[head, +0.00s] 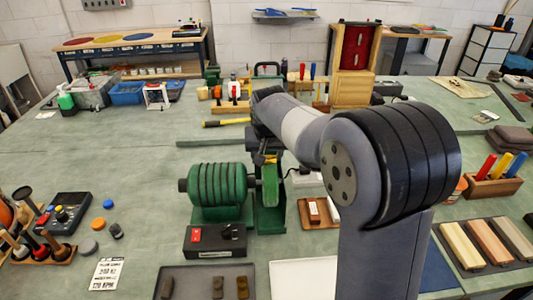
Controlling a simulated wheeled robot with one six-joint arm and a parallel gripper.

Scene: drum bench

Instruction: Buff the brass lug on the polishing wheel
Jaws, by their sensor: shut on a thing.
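The polishing wheel unit stands mid-bench: a green ribbed motor (216,186) with a green housing (269,190) at its right end. The wheel face itself is not clear from this side. My gripper (266,153) points down just above the top of the housing, largely hidden by my own arm. It is shut on a small yellowish piece, the brass lug (271,160), which shows at the fingertips. I cannot tell whether the lug touches the wheel. A dark control box (215,240) with a red switch sits in front of the motor.
A dark tray (190,271) with several brown bars lies at the front, and a white tray (297,279) lies beside it. A wooden tray (318,214) is right of the wheel. A yellow-handled tool (226,122) lies behind.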

